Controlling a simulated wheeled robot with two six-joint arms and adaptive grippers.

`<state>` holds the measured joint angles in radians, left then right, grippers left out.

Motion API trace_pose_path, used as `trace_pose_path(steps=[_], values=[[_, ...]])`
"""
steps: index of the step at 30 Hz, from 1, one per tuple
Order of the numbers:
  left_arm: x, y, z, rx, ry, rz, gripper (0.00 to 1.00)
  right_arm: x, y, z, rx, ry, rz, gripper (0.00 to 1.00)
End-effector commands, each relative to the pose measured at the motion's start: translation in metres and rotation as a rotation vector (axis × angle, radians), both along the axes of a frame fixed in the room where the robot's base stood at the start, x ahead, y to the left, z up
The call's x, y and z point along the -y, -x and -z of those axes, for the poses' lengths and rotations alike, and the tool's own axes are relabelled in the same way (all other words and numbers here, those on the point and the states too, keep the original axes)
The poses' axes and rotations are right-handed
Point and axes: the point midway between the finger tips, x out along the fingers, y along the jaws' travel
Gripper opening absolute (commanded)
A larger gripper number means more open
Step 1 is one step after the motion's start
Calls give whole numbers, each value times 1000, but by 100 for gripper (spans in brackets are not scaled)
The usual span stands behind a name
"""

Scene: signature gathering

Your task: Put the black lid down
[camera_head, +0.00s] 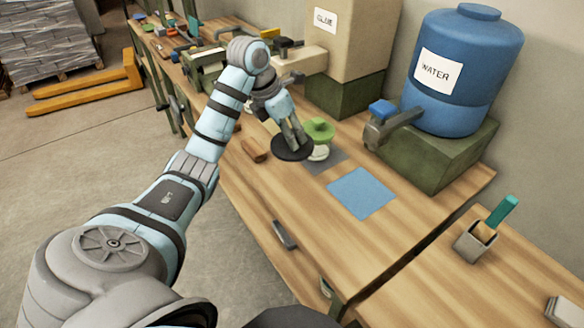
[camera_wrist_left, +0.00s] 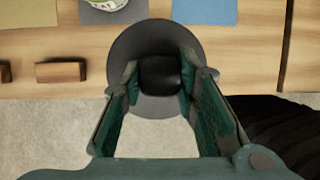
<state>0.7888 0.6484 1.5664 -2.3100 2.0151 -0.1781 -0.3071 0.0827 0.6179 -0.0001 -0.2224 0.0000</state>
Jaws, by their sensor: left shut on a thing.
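The black lid (camera_head: 292,151) is a dark round disc with a knob. My left gripper (camera_head: 293,136) is shut on its knob and holds it by the front edge of the wooden bench. In the left wrist view the lid (camera_wrist_left: 136,48) shows as a dark disc, its black knob between the two fingers of the gripper (camera_wrist_left: 160,85). The lid overlaps the bench edge and the floor in that view. Whether it touches the bench top cannot be told. My right gripper is not in view.
A blue mat (camera_head: 361,193) lies to the right. The blue water tank (camera_head: 461,70) and glue container (camera_head: 345,40) stand at the back. A wooden block (camera_head: 254,150) is to the left.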

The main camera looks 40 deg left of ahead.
Motion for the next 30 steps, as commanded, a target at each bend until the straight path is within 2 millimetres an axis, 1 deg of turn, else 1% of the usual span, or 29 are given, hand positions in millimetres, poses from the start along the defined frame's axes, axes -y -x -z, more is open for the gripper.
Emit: trace_pose_path(steps=[1,3,6,9,13,15,18,22,28,29,30], values=[[0,-2,42,-2,2,-1,2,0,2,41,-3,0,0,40],[0,-4,69,-4,2,-3,2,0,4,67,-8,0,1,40],[-1,-4,95,-14,3,-5,2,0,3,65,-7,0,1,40],[-2,-4,114,-11,1,-8,2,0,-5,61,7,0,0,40],[-2,-4,130,-11,2,-9,2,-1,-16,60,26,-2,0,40],[-2,-4,145,-11,3,-9,2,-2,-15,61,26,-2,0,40],[-2,-5,162,-10,2,-9,2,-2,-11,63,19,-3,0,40],[-2,-5,164,-6,1,-9,2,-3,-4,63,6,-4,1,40],[-2,-5,167,-7,1,-9,2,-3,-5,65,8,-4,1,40],[-2,-5,166,-7,1,-9,33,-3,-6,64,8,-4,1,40],[-2,-5,166,-7,1,-9,39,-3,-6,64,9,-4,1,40]])
